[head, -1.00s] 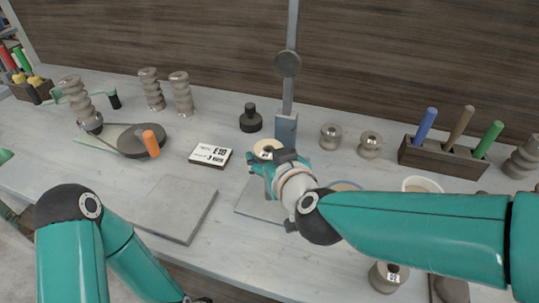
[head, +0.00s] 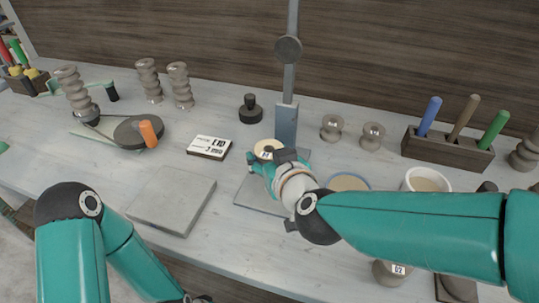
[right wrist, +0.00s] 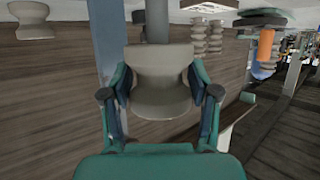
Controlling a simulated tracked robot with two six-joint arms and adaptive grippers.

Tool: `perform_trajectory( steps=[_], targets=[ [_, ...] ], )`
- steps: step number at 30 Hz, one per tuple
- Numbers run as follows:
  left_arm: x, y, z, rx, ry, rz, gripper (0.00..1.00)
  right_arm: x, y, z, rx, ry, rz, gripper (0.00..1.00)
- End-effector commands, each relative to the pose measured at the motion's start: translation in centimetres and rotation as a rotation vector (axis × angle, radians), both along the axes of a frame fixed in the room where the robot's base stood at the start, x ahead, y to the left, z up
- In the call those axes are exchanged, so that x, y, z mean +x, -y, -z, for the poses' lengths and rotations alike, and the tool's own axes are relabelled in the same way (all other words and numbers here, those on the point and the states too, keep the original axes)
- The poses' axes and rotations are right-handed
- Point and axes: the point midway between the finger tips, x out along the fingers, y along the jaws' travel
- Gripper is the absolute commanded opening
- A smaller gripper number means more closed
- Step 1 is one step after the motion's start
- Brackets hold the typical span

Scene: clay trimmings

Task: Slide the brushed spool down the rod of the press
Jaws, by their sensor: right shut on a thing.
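My right gripper (head: 270,165) is shut on a pale spool with a cream top (head: 264,147) and a small label, above the press's flat grey base plate (head: 254,199). In the right wrist view the grey spool (right wrist: 161,82) sits between both fingers. A grey cylinder, likely the press rod (right wrist: 156,22), runs straight from the spool's end. I cannot tell whether it passes inside the spool. The press's upright (head: 287,122) stands just behind. My left arm shows at lower left; its gripper is out of view.
A white cup (head: 427,180) stands beyond my right arm.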

Motion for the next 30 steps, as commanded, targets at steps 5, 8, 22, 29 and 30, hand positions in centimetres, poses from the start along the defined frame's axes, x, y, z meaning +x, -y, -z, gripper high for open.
perform_trajectory(
  steps=[5, 8, 22, 29, 30],
  targets=[
    [0.0, 0.0, 0.6, 0.0, 0.0, 0.0, 0.4, 0.0, 0.0, 0.6, 0.001, 0.001, 0.001, 0.15],
    [0.0, 0.0, 0.8, 0.0, 0.0, 0.0, 0.4, 0.0, 0.0, 0.9, 0.001, 0.001, 0.001, 0.15],
    [0.0, 0.0, 2.0, 0.0, 0.0, 0.0, 0.4, 0.0, 0.0, 2.3, 0.0, 0.002, 0.001, 0.15],
    [0.0, 0.0, 2.6, 0.0, 0.0, 0.0, 0.4, 0.0, 0.0, 3.0, 0.0, 0.002, 0.001, 0.15],
    [0.0, 0.0, 2.7, 0.0, 0.0, 0.0, 0.4, 0.0, 0.0, 3.1, 0.0, 0.002, 0.001, 0.15]
  ],
)
